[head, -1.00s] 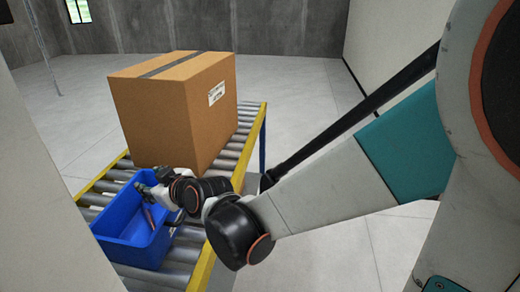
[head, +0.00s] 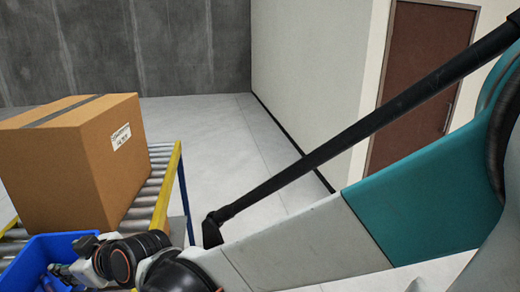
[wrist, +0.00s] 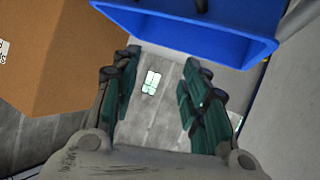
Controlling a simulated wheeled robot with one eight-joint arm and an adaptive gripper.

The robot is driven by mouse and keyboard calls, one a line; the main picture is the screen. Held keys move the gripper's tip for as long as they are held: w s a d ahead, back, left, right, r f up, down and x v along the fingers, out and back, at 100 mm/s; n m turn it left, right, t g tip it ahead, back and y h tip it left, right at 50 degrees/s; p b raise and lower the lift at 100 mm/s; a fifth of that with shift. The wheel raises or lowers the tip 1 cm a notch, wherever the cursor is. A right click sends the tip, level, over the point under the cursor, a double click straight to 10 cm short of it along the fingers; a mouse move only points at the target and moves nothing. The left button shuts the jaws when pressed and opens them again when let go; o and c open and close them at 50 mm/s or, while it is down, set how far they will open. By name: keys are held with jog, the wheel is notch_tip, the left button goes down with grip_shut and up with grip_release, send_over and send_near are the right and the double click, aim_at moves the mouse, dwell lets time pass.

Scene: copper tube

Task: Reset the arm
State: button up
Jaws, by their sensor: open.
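My gripper (wrist: 160,98) is open in the wrist view, its two dark green padded fingers apart with nothing between them. Floor with a bright white patch shows through the gap. The blue bin (wrist: 205,42) is just beyond the fingertips at the top of that view. In the head view my arm comes in from the right and ends low at the left, beside the blue bin (head: 26,250). The fingers are small there and hard to make out. Small dark items show inside the bin, but I cannot tell what they are. No copper tube can be clearly identified.
A large cardboard box (head: 68,165) stands on the roller conveyor (head: 150,185) behind the bin; it also fills the left of the wrist view (wrist: 55,50). The conveyor has a yellow edge. Open floor lies beyond it, with a white wall and brown door (head: 425,75) at right.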

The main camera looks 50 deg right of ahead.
jog(key=s+d+f+m+g+h+b, duration=0.2)
jog(key=s+d+f+b, duration=0.4)
jog(key=s+f+b, duration=0.3)
jog(key=s+d+f+m+g+h+b, duration=0.2)
jog(key=s+d+f+b, duration=0.5)
jog(key=f, duration=0.7)
jog(key=s+m+g+b, duration=0.1)
jog(key=s+m+b, duration=0.1)
jog(key=b, duration=0.1)
jog(key=shift+d+f+h, duration=0.15)
jog(key=shift+f+h, duration=0.15)
jog(key=shift+f, duration=0.05)
